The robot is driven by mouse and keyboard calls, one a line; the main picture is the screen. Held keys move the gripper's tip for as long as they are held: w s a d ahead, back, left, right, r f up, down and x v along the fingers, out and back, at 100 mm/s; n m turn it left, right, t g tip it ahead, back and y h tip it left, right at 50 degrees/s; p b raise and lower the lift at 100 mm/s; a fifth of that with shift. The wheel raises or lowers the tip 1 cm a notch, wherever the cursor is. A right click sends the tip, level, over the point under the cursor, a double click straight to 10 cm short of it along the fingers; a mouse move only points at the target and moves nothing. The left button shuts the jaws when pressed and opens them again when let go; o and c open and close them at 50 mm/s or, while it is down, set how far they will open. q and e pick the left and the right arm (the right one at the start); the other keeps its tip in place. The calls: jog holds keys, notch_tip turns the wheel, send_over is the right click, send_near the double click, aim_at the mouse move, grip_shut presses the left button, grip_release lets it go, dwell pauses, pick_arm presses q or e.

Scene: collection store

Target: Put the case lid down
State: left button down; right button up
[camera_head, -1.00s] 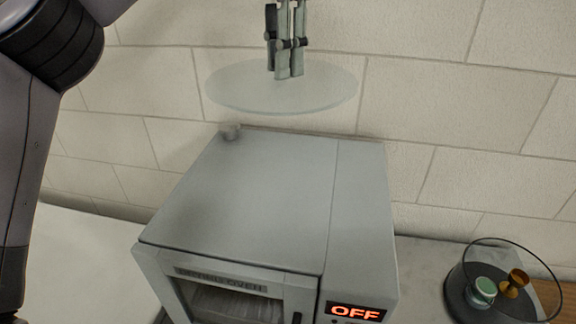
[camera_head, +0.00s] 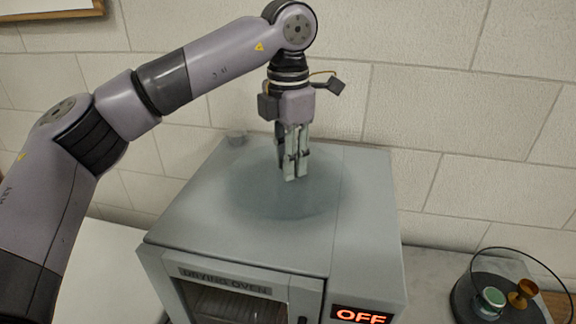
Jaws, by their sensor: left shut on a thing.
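The case lid (camera_head: 255,190) is a thin, see-through round disc. It lies flat over the top of the drying oven, its edges faint against the grey metal. I cannot tell whether it touches the oven top or hangs just above it. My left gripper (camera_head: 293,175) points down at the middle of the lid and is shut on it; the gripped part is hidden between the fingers. The round display case (camera_head: 467,307), with a dark base, stands at the lower right, holding a green-and-white cup and a small amber goblet. My right gripper is not in view.
The drying oven (camera_head: 225,225) has a flat top and an orange "OFF" display. A small grey knob-like piece (camera_head: 237,138) sits at its back left corner. A stone block wall (camera_head: 430,120) rises close behind. Pale counter (camera_head: 432,268) shows between oven and case.

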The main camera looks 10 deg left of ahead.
pick_arm(q)
notch_tip(320, 180, down, 2)
jog(key=shift+w+f, duration=0.1)
jog(key=shift+f, duration=0.05)
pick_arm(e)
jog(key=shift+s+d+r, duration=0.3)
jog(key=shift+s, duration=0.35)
pick_arm(q)
jog(key=shift+f, duration=0.2)
jog(key=c, duration=1.7)
grip_release()
jog(key=o, duration=0.4)
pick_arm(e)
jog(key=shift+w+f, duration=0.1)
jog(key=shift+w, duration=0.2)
